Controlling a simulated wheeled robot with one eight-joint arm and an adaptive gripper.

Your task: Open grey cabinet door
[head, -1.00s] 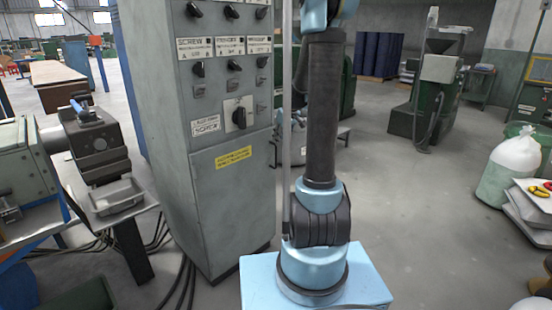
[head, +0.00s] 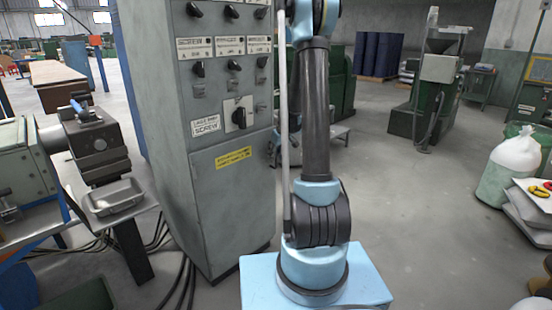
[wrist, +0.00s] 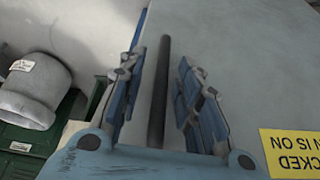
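The grey cabinet (head: 222,205) stands left of my arm in the head view, with knobs and labels on its front and a yellow label low on it. In the wrist view its grey face (wrist: 240,75) fills the right side, with part of the yellow label (wrist: 290,150) at the edge. A dark upright bar, which looks like the door handle (wrist: 160,90), lies between my gripper's fingers. My gripper (wrist: 161,50) is open, with a gap between the bar and each finger. I cannot make out the gripper in the head view. The door looks shut.
A machine with a metal tray (head: 113,198) stands left of the cabinet, with cables on the floor. Open floor (head: 400,220) lies to the right. A grey rounded object (wrist: 35,90) shows in the wrist view.

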